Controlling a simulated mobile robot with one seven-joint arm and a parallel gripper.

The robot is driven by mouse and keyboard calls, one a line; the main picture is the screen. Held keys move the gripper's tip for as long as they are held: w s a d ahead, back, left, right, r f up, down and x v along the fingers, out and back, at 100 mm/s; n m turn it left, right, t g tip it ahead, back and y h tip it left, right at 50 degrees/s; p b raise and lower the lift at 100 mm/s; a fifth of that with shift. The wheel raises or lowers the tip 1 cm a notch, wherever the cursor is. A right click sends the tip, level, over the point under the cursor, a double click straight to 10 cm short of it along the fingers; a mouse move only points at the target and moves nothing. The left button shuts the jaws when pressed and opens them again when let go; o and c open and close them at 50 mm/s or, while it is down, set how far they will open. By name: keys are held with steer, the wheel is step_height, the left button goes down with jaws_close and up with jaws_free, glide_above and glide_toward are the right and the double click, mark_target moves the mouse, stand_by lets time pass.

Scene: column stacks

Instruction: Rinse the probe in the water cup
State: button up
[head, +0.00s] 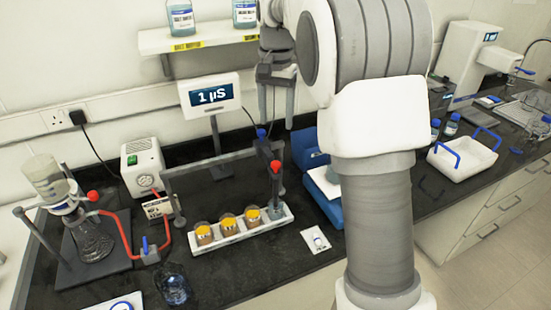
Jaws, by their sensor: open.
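My gripper (276,118) hangs with its fingers pointing down above the stand's bar, open with a gap between the fingers. Below it, a blue-capped part (261,134) sits at the bar. A slim probe-like piece with a red top (276,167) stands at the bar's right end, its lower part over the right end of the white rack (238,240). The meter display (210,96) reads 1 µS. Several small cups with orange tops, such as one (228,226), sit in the rack. A clear glass vessel (173,288) stands at the front; I cannot tell whether it is the water cup.
A filter flask (90,240) with red tubing is at the left. A blue box (325,195) stands right of the rack. A white tray with blue handles (462,160) is farther right. Bottles stand on a shelf (195,38) above. My arm hides part of the bench.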

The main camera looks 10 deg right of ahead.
mark_target(276, 163)
step_height(276, 163, down, 13)
steer(key=shift+f, duration=0.1)
stand_by(0.3)
jaws_close()
stand_by(1.3)
